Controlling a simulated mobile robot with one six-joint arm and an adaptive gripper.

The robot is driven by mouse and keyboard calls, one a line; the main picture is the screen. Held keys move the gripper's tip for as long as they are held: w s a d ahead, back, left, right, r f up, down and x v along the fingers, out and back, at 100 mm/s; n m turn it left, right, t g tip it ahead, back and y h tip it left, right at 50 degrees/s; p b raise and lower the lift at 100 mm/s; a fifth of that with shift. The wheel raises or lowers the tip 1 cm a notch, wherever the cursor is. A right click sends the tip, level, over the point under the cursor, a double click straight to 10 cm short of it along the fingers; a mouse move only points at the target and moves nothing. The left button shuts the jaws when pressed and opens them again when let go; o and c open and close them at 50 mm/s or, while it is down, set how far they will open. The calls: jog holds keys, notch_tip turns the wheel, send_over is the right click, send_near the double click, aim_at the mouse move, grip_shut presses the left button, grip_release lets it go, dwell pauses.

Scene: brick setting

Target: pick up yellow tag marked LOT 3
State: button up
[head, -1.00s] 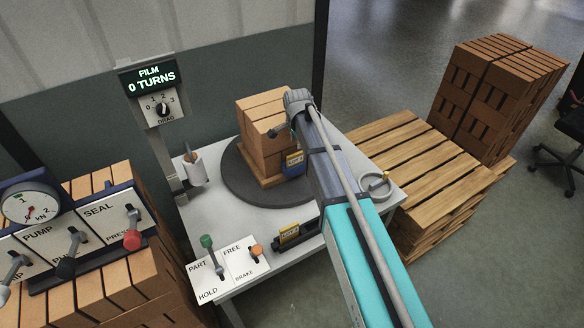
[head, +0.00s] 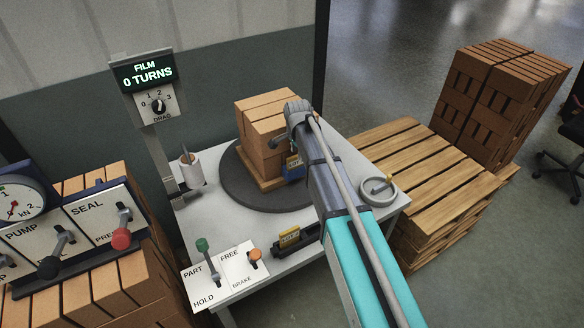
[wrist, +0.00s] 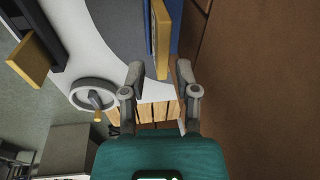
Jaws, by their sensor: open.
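A yellow tag (head: 293,161) sits at a blue holder (head: 297,172) low on the front of the brick stack, partly hidden by my arm. In the wrist view this tag (wrist: 162,38) is seen nearly edge-on beside the blue holder (wrist: 174,22). My gripper (wrist: 160,70) is open, with the tag's near end about between its fingertips; I cannot tell whether they touch. A second yellow tag (head: 289,237) stands in a black holder at the table's front, and shows upper left in the wrist view (wrist: 28,58). The lot numbers are too small to read surely.
The brick stack (head: 262,125) stands on a dark turntable (head: 240,190) and fills the wrist view's right side (wrist: 255,90). A handwheel (head: 378,190) sits at the table's right corner. Levers (head: 206,255) are at the front left. A wooden pallet (head: 420,165) lies to the right.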

aim_at(296, 157)
notch_tip(296, 157, down, 3)
jog(key=b, duration=0.3)
jog(key=shift+a+f, duration=0.15)
jog(key=shift+w+f+b, duration=0.25)
jog(key=shift+f+b, duration=0.7)
jog(key=shift+b, duration=0.2)
grip_shut()
